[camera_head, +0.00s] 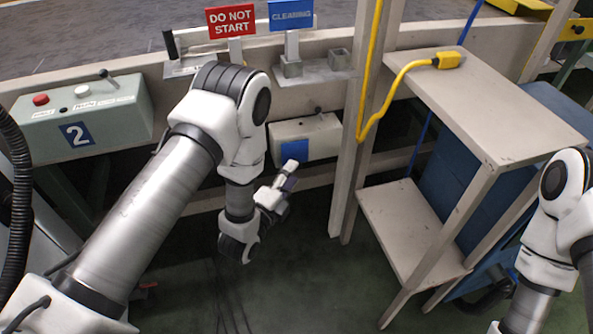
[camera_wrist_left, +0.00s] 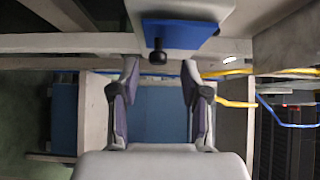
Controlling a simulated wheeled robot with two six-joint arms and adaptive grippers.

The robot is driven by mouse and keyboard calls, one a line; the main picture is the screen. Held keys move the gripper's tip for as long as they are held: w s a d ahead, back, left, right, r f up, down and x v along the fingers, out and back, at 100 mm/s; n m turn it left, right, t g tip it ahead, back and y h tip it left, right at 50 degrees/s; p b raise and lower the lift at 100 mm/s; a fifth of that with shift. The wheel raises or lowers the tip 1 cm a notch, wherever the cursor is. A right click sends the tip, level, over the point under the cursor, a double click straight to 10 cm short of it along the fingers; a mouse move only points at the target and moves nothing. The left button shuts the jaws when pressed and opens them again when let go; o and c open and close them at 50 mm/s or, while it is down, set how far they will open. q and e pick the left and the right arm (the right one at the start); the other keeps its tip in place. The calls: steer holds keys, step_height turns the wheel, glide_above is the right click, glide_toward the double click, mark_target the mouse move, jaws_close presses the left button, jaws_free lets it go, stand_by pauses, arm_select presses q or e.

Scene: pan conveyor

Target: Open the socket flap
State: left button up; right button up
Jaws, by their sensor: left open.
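The socket box (camera_head: 325,135) is cream and fixed to the frame below the conveyor edge. Its blue flap (camera_head: 294,150) covers part of the front and looks shut. In the left wrist view the flap (camera_wrist_left: 180,34) is at the top, with a small dark knob (camera_wrist_left: 158,57) at its edge. My left gripper (camera_head: 287,177) is just below and in front of the flap. In the left wrist view its fingers (camera_wrist_left: 160,78) are spread and empty, with the knob above the gap between them, apart from both. Whatever lies behind the flap is hidden. My right gripper is out of view.
A yellow plug (camera_head: 447,60) lies on the cream shelf stand (camera_head: 490,110), its cable hanging by a post (camera_head: 352,150) right of the box. A control box (camera_head: 85,115) marked 2 is at left. Red (camera_head: 231,20) and blue (camera_head: 291,14) signs stand above. The floor below is open.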

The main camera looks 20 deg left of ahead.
mark_target(297, 157)
arm_select(q)
steer(key=w, duration=0.3)
steer(key=shift+d+f, duration=0.15)
steer(key=shift+d, duration=0.1)
jaws_close()
